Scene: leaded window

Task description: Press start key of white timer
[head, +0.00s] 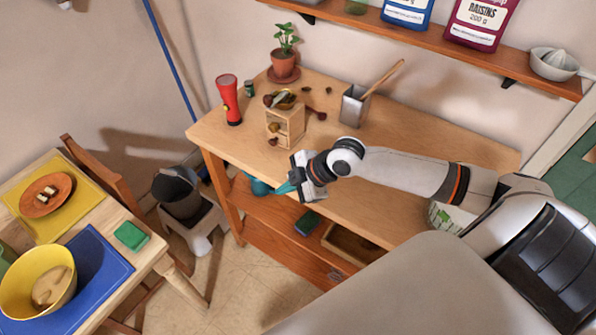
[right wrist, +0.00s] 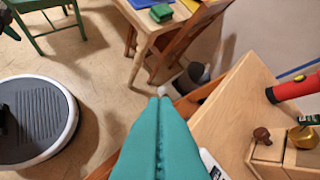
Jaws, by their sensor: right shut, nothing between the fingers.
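My right gripper (head: 279,190) is at the front edge of the wooden workbench (head: 420,205), its teal fingers pointing left and slightly down past the edge. In the right wrist view its fingers (right wrist: 160,100) are pressed together with nothing between them. A white object with dark marks (right wrist: 212,164), perhaps the white timer, shows partly beside the fingers on the bench. The fingers hide part of it, and I cannot make out a start key. In the head view I cannot tell the timer apart from the white gripper body. My left gripper is not seen.
A small wooden box (head: 287,124) with knobs stands behind the gripper, near a red flashlight (head: 229,100), a potted plant (head: 284,62) and a metal holder (head: 354,106).

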